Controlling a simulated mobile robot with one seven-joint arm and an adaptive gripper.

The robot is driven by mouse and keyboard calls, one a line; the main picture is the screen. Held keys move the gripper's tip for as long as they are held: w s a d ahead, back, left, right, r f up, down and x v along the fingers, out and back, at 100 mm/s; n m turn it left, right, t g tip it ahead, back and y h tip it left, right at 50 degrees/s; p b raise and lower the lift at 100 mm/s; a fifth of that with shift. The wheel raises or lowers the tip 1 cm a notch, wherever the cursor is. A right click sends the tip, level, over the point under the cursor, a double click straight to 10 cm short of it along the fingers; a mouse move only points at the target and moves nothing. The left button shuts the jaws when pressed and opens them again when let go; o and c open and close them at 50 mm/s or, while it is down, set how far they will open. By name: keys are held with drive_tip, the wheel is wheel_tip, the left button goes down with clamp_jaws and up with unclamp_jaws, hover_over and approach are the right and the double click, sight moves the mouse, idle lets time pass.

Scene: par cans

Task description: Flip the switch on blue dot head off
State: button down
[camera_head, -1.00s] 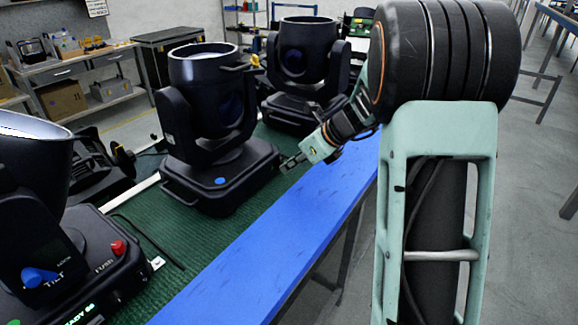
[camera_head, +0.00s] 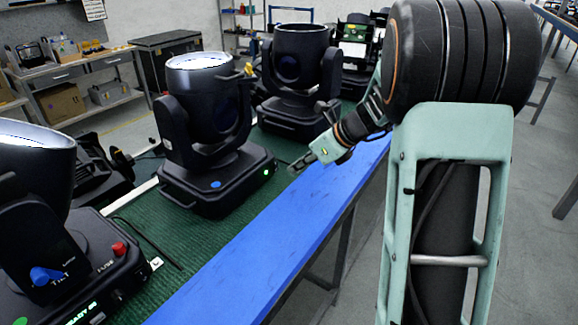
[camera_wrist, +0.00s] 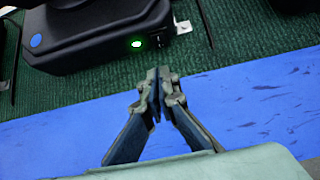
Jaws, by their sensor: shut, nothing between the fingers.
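The blue dot head is a black moving-head light (camera_head: 211,125) on the green table mat. Its blue dot (camera_head: 215,184) is on the front of its base, and also shows in the wrist view (camera_wrist: 36,40). A lit green light (camera_head: 266,172) is on the base's right side; in the wrist view it glows bright green (camera_wrist: 137,43). A small dark fitting, perhaps the switch (camera_wrist: 158,39), sits just right of it, too small to read. My gripper (camera_head: 293,170) is shut and empty, just right of the base with a gap between. In the wrist view its tips (camera_wrist: 155,73) point toward that side.
Another moving-head light (camera_head: 300,75) stands behind. A nearer one at the left has a blue knob (camera_head: 45,275) and a red fuse cap (camera_head: 119,248). A bare blue strip (camera_head: 275,235) runs along the table's front edge. Grey floor is open at the right.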

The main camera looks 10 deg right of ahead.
drive_tip(key=v, duration=0.8)
drive_tip(key=shift+w+r, duration=0.15)
drive_tip(key=shift+r, duration=0.45)
drive_tip(key=shift+r+p, duration=0.1)
drive_tip(key=shift+p, duration=0.2)
